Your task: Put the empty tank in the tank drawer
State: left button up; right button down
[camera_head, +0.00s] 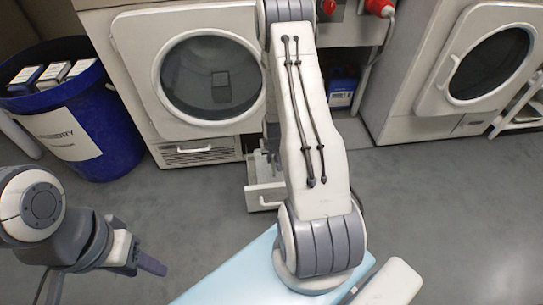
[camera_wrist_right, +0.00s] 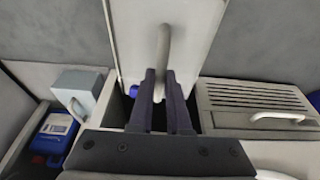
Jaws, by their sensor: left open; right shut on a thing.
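An open drawer (camera_head: 263,196) with a pale front and a handle stands out low between the two machines, partly behind my right arm. In the right wrist view its front panel (camera_wrist_right: 145,22) and upright handle (camera_wrist_right: 164,42) are close. My right gripper (camera_wrist_right: 164,72) is shut on this handle; it is mostly hidden in the head view. A small blue part (camera_wrist_right: 132,90) shows in the dark gap behind the front. A light grey-blue box (camera_wrist_right: 80,82) with a handle is beside the drawer; I cannot tell if it is the tank. My left gripper (camera_head: 150,262) is open and empty above the floor.
A blue laundry bin (camera_head: 115,125) holding boxes stands at left. The left machine (camera_head: 125,75) and right machine (camera_head: 405,100) flank the drawer. A blue box (camera_head: 342,92), also in the wrist view (camera_wrist_right: 54,127), sits low between them. Grey floor is clear at right.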

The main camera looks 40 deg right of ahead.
jog(key=shift+f, duration=0.7)
jog(key=c, duration=0.8)
grip_release()
jog(key=shift+r, duration=0.1)
jog(key=p+v, duration=0.6)
jog(key=v, duration=0.4)
jog(key=shift+s+r, duration=0.1)
jog(key=shift+r, duration=0.1)
